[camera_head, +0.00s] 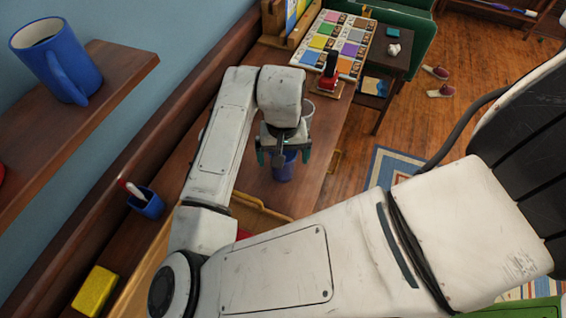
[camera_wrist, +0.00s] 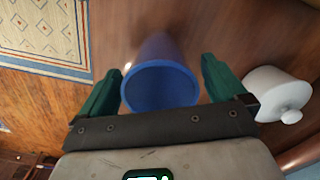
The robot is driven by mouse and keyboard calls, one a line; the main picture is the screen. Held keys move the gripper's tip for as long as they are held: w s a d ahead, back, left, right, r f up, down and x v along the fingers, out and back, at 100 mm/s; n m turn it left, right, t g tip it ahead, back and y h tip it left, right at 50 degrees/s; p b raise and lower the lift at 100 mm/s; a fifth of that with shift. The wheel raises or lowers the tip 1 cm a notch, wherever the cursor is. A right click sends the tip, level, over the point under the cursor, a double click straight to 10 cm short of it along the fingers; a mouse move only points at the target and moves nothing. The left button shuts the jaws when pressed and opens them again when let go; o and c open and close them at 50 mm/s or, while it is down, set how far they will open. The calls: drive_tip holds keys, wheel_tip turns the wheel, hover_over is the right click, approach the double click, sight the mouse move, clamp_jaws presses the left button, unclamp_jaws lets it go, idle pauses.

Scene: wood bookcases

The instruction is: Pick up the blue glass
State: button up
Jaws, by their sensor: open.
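The blue glass (camera_head: 284,168) stands on the wooden bookcase top, partly hidden behind my gripper in the head view. In the wrist view the blue glass (camera_wrist: 160,85) shows its round open rim between my two green fingers. My gripper (camera_head: 284,158) is open above the glass and points down at it. In the wrist view my gripper (camera_wrist: 160,88) has one finger on each side of the glass, with a gap on both sides. I cannot tell whether the fingertips are down beside the rim or still above it.
A white lidded pot (camera_wrist: 275,94) stands close to the right finger. A red-and-black stamp-like object (camera_head: 328,80) and a board of coloured squares (camera_head: 334,42) lie further back. A blue mug (camera_head: 55,62) is on the upper left shelf. A blue pen cup (camera_head: 147,203) sits at left.

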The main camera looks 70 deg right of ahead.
drive_tip(key=shift+f, duration=0.3)
drive_tip(key=shift+c, duration=0.3)
drive_tip(key=c, duration=1.1)
drive_tip(key=shift+r, duration=0.15)
drive_tip(key=shift+r, duration=0.55)
drive_tip(key=s+a+r+p, duration=0.5)
drive_tip(key=s+a+r, duration=0.4)
drive_tip(key=s+r, duration=0.1)
drive_tip(key=shift+s+r+p, duration=0.3)
drive_tip(key=shift+r+p, duration=0.1)
drive_tip(key=shift+r, duration=0.5)
